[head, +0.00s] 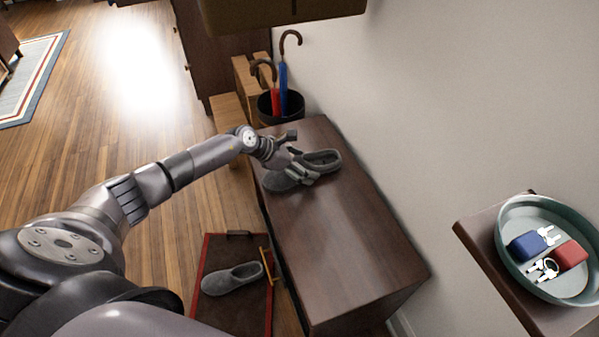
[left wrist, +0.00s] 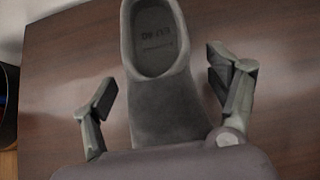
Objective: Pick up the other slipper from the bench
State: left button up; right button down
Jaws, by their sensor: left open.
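A grey slipper (head: 322,159) lies on the dark wooden bench (head: 345,240), near its far end. My left gripper (head: 305,166) is over the slipper and partly covers it in the head view. In the left wrist view the slipper (left wrist: 158,75) lies between the two spread fingers of my left gripper (left wrist: 165,92), with gaps on both sides. Its open heel end is at the top, and its toe is hidden behind the gripper's body. Another grey slipper (head: 232,278) lies in a tray (head: 208,252) on the floor, left of the bench. My right gripper is not in view.
A dark bin (head: 281,105) with a red and a blue umbrella stands past the bench's far end. A wall runs along the bench's right side. A shelf (head: 480,232) at right carries a round tray (head: 508,205) with keys. The bench's near half is clear.

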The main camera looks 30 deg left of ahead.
pick_arm(q)
jog(key=shift+c, duration=0.5)
jog(key=c, duration=1.2)
